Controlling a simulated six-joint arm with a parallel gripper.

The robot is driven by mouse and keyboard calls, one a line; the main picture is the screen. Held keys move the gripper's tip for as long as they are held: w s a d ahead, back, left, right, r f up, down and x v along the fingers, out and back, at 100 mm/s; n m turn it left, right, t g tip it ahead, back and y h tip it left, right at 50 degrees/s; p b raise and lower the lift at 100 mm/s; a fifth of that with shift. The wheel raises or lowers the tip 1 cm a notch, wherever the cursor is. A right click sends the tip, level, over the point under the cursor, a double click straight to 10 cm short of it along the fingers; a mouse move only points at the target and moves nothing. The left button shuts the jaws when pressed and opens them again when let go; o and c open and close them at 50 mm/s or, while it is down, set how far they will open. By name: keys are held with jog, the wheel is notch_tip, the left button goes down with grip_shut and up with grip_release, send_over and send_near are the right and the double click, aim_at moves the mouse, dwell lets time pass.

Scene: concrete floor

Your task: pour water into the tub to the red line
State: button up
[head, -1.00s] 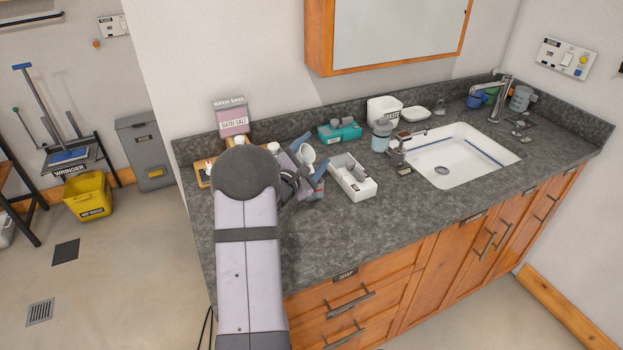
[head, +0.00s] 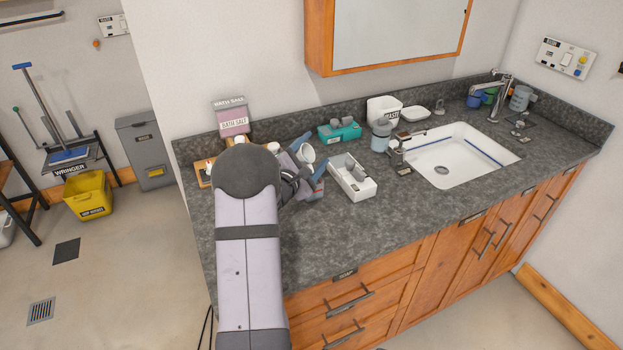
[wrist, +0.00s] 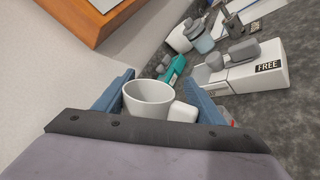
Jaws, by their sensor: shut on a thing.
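My gripper (head: 310,166) is over the left part of the counter, its blue fingers shut on a white cup (head: 306,153). In the wrist view the cup (wrist: 148,98) sits between the fingers of my gripper (wrist: 160,98), its round mouth facing up toward the camera and a white block-like part at its right side. I cannot tell whether water is in it. I cannot make out a tub with a red line for certain. The white sink basin (head: 452,172) carries a blue line. My arm hides part of the counter.
A white divided box (head: 352,186) with grey pieces stands just right of my gripper. Behind are a teal holder (head: 339,131) and a bath salt box (head: 232,118). A blue-grey dispenser (head: 381,135) stands left of the sink. The front counter is clear.

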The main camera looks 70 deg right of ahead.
jog(key=shift+s+r+m+p, duration=0.1)
jog(key=shift+r+m+p, duration=0.05)
jog(key=shift+m+p, duration=0.7)
jog(key=shift+r+m+p, duration=0.15)
jog(key=shift+m+p, duration=0.6)
jog(key=shift+m, duration=0.2)
dwell(3.8)
jog(key=f+n+b, duration=0.1)
jog(key=b, duration=0.1)
jog(key=shift+n+b, duration=0.3)
jog(key=n+b, duration=0.2)
jog(key=shift+f+n, duration=0.1)
jog(key=shift+n, duration=0.2)
jog(key=shift+r+n, duration=0.25)
jog(key=shift+n, duration=0.05)
jog(key=shift+r, duration=0.1)
